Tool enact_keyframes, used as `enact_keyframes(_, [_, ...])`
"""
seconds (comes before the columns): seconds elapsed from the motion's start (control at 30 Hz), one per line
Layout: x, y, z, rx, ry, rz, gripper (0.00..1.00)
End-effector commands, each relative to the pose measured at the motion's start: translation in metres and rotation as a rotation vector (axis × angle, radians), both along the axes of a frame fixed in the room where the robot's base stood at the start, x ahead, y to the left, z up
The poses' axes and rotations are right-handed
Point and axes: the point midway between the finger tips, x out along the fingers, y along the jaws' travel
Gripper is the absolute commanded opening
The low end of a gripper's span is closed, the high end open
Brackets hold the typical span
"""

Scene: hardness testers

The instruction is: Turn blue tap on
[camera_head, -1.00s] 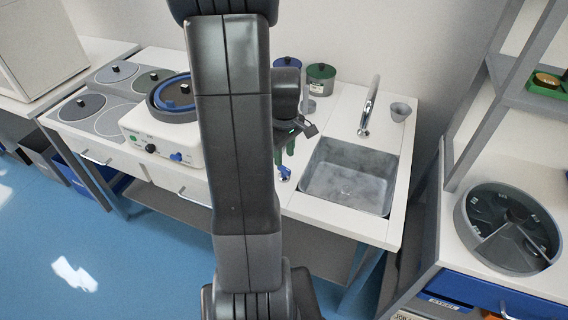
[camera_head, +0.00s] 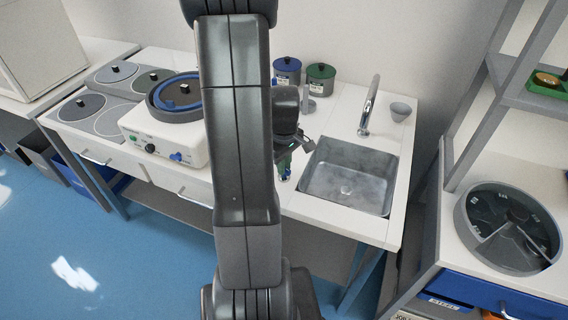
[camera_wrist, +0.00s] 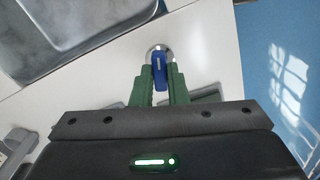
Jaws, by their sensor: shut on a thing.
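The blue tap handle (camera_wrist: 158,72) stands on a round metal base on the white counter, beside the sink. In the wrist view my gripper (camera_wrist: 160,80) has its green fingers shut on the blue handle, one on each side. In the head view my gripper (camera_head: 284,166) is at the left edge of the sink (camera_head: 346,212), with a bit of the blue tap (camera_head: 285,178) showing below the fingers. The metal spout (camera_head: 368,107) rises behind the sink. My arm covers part of the counter in the head view.
A white device (camera_head: 163,145) with a round bowl and knobs stands left of my arm. Blue (camera_head: 287,70) and green (camera_head: 320,76) lidded pots and a small grey cup (camera_head: 399,111) are at the back. A round grey tray (camera_head: 470,222) sits on the right counter.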

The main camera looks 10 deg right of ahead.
Motion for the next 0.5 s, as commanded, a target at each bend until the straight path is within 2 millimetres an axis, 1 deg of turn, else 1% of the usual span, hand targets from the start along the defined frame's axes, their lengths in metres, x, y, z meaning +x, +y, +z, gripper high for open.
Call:
enact_keyframes(0.27, [0.0003,0.0,0.0001,0.0,-0.001,-0.042,0.0])
enact_keyframes(0.5, [0.0006,-0.0001,-0.0002,0.0,-0.003,-0.183,0.0])
